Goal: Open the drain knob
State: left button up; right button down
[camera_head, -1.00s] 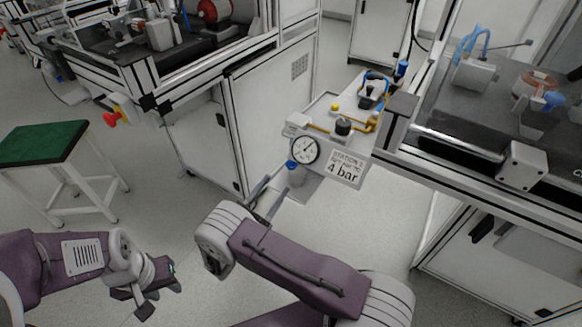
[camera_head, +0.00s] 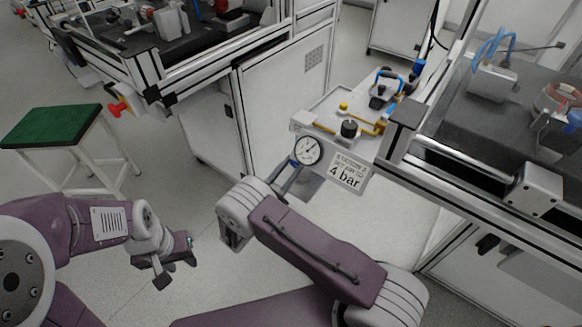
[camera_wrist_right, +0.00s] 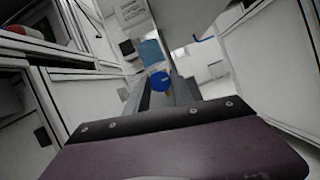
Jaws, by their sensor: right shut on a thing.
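The blue drain knob (camera_wrist_right: 159,80) is below the round pressure gauge (camera_head: 308,151) on the small station. In the right wrist view it sits between the fingertips of my right gripper (camera_wrist_right: 162,90), which is shut on it. In the head view the right gripper (camera_head: 287,172) reaches up under the gauge. The knob is mostly hidden there by the fingers, with only a little blue (camera_head: 294,162) showing. My left gripper (camera_head: 176,262) is at the lower left, empty, its fingers apart.
A sign reading 4 bar (camera_head: 347,173) hangs right of the gauge. The station tray carries brass pipes and a black knob (camera_head: 349,128). A workbench (camera_head: 470,190) stands close on the right and a white cabinet (camera_head: 285,100) behind. A green-topped stool (camera_head: 52,127) is at left.

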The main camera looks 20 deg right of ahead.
jog(key=n+p, duration=0.1)
jog(key=n, duration=0.1)
jog(key=n+t+y+p, duration=0.1)
jog(key=n, duration=0.1)
jog(key=n+t+p, duration=0.1)
jog(key=p, duration=0.1)
jog(key=shift+d+r+n+y, duration=0.1)
jog(key=shift+r+n+y, duration=0.15)
jog(key=shift+n+y, duration=0.15)
jog(key=n+t+y+p, duration=0.1)
jog(key=n, duration=0.1)
jog(key=n+t+y+p, duration=0.1)
jog(key=n+p, duration=0.1)
jog(key=n, duration=0.1)
jog(key=shift+s, duration=0.15)
jog(key=n+y+p, duration=0.1)
jog(key=n, duration=0.2)
jog(key=n+t+y+p, duration=0.1)
jog(key=n+y+p, duration=0.1)
jog(key=n, duration=0.1)
jog(key=shift+s+d, duration=0.1)
jog(key=shift+n+y+p, duration=0.7)
jog(key=shift+n+p, duration=0.6)
jog(key=shift+n, duration=0.5)
jog(key=shift+f, duration=0.1)
jog(key=c, duration=1.1)
grip_release()
